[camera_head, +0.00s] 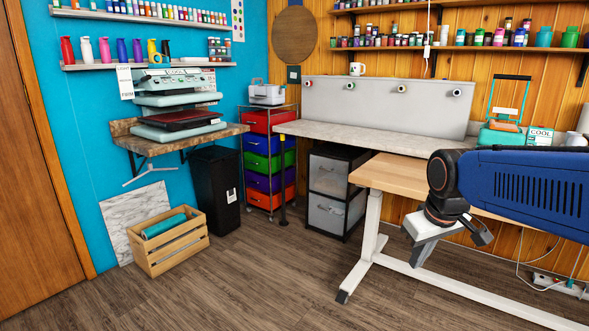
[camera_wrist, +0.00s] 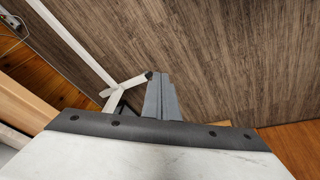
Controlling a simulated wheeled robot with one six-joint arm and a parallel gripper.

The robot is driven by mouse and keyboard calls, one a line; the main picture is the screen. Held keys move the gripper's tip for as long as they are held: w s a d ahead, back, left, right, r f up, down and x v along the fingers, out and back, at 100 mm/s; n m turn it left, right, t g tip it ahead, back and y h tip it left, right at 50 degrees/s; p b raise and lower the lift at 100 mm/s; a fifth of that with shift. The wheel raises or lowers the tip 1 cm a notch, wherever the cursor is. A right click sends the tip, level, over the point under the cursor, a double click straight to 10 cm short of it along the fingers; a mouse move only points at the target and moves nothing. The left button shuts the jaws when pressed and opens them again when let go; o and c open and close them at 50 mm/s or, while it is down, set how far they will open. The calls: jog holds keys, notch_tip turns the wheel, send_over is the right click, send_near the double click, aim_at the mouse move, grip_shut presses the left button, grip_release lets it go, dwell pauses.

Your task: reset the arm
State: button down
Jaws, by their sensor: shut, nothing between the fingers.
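My blue arm reaches in from the right edge in the head view. My gripper (camera_head: 421,254) hangs below its dark wrist, in front of the wooden-topped desk, pointing down. In the wrist view my gripper (camera_wrist: 158,80) shows its grey fingers together, with nothing held, above the dark plank floor (camera_wrist: 215,60). Part of my arm is cut off by the right edge of the head view.
The wooden desk (camera_head: 395,174) with white legs stands close behind my gripper. A grey-topped counter (camera_head: 345,137) adjoins it. A wooden crate (camera_head: 172,254) holds a teal roll (camera_head: 165,225) at left. A black bin (camera_head: 211,190) stands nearby. Floor in front is clear.

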jog(key=s+f+m+t, duration=0.1)
jog(key=s+f+m, duration=0.2)
jog(key=s, duration=1.4)
notch_tip(320, 180, down, 3)
jog(key=shift+d, duration=0.35)
